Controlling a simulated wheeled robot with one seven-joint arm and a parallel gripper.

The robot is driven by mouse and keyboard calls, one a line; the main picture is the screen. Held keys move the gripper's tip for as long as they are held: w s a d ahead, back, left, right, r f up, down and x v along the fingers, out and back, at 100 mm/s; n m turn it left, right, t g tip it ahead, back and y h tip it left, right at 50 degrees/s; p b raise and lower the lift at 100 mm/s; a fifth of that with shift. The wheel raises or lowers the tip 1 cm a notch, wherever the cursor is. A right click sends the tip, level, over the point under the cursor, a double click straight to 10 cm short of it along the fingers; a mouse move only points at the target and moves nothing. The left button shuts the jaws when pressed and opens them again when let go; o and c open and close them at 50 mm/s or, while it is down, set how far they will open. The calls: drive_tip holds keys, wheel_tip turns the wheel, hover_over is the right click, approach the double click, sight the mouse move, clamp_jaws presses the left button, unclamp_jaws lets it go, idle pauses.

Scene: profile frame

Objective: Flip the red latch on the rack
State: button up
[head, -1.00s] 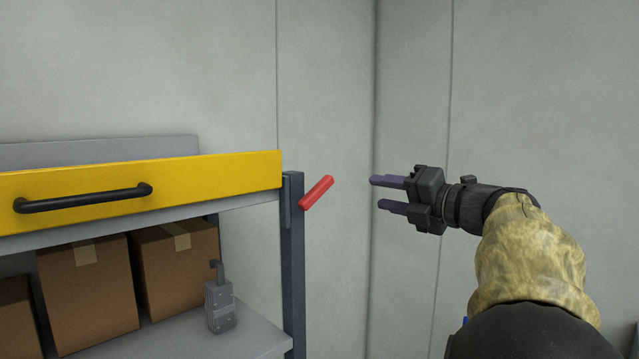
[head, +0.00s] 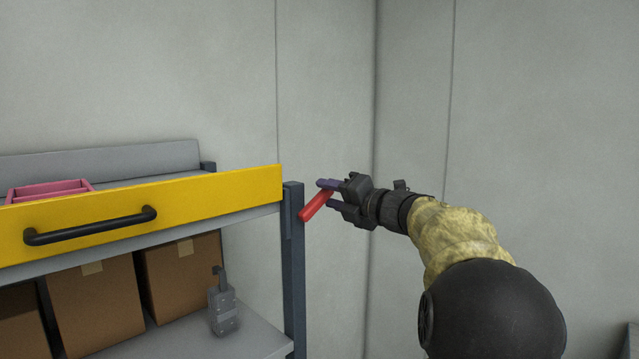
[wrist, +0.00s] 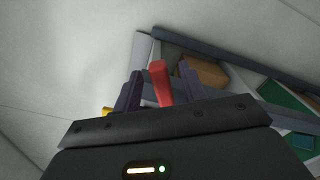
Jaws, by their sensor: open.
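The red latch (head: 315,208) is a short bar at the top of the rack's right post (head: 293,265), slanting up and to the right. My gripper (head: 324,193) is at the latch's upper end, its jaws open. In the wrist view the latch (wrist: 161,84) stands between the two dark fingers (wrist: 157,90), with a gap visible on each side. In the head view a finger overlaps the latch's upper end, and I cannot tell whether it touches.
The rack has a yellow drawer front (head: 200,198) with a black handle (head: 90,226). A pink tray (head: 50,189) sits behind it. Cardboard boxes (head: 95,305) and a grey device (head: 223,305) stand on the lower shelf. Space right of the post is open to the wall.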

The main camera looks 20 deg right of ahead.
sight(320, 192)
drive_tip(key=shift+p+x, duration=0.6)
drive_tip(key=shift+x, duration=1.35)
clamp_jaws()
